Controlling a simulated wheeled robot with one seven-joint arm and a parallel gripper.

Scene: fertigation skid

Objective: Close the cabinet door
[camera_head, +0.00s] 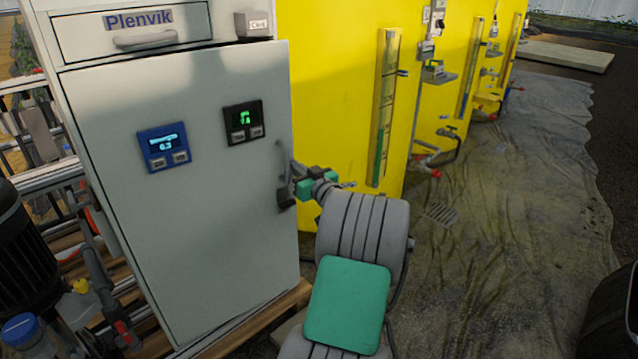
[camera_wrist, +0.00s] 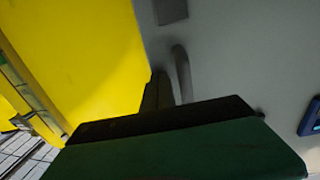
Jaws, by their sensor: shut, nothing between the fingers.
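The grey cabinet door (camera_head: 205,235) fills the left of the head view and looks flush with the cabinet front. Its dark curved handle (camera_head: 283,172) is near its right edge, and it also shows in the wrist view (camera_wrist: 182,72). My gripper (camera_head: 296,176) is shut beside the handle, with its fingertips close to it; I cannot tell whether they touch. In the wrist view the dark fingers (camera_wrist: 158,92) stand just left of the handle, against the door's edge.
A drawer (camera_head: 140,35) labelled Plenvik sits above the door. Yellow tanks (camera_head: 335,100) stand close on the right, with gauges and valves. Pipes and bottles (camera_head: 25,335) crowd the lower left. A wooden pallet (camera_head: 285,305) lies under the cabinet. The wet sheeted floor (camera_head: 520,200) at right is mostly open.

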